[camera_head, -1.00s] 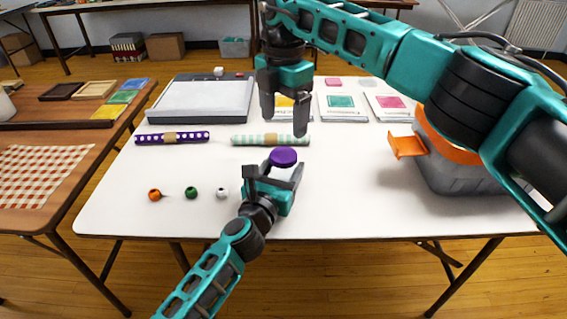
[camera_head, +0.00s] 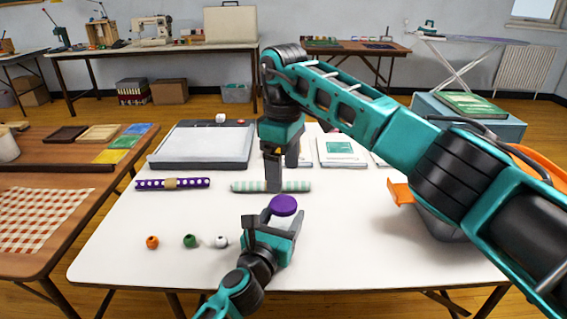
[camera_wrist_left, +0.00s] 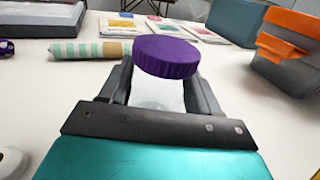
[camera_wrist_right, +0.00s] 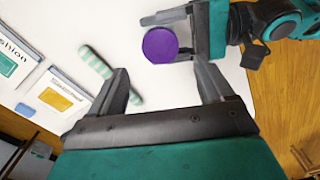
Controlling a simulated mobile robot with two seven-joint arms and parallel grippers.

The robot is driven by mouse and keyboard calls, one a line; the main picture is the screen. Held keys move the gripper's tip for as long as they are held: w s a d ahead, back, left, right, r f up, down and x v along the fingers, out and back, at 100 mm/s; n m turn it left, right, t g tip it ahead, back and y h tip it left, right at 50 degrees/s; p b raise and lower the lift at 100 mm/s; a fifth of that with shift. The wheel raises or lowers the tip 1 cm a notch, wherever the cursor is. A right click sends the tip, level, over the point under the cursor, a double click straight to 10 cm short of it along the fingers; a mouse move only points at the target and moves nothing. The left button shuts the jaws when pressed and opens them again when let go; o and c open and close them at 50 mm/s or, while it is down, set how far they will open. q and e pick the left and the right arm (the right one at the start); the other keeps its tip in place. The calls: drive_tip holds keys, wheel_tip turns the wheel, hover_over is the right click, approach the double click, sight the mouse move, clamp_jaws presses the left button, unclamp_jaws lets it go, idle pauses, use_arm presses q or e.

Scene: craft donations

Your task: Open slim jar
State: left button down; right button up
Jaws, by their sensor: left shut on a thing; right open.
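The slim jar has a ribbed purple lid (camera_head: 283,205) and a clear body (camera_wrist_left: 157,93). It stands upright on the white table with the lid on. My left gripper (camera_head: 270,222) is shut on the jar's body below the lid, as the left wrist view (camera_wrist_left: 160,92) also shows. My right gripper (camera_head: 283,172) is open and empty, pointing down above and behind the jar. In the right wrist view the lid (camera_wrist_right: 160,45) shows beyond the open fingers (camera_wrist_right: 165,82), not between their tips. The jar's lower part is mostly hidden by my left gripper.
A mint striped roll (camera_head: 243,187) lies behind the jar, partly behind my right gripper. A grey bin with orange latch (camera_head: 400,193) stands right.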

sight(283, 203)
wheel_tip(283, 203, down, 7)
drive_tip(key=shift+f, duration=0.2)
idle(0.3)
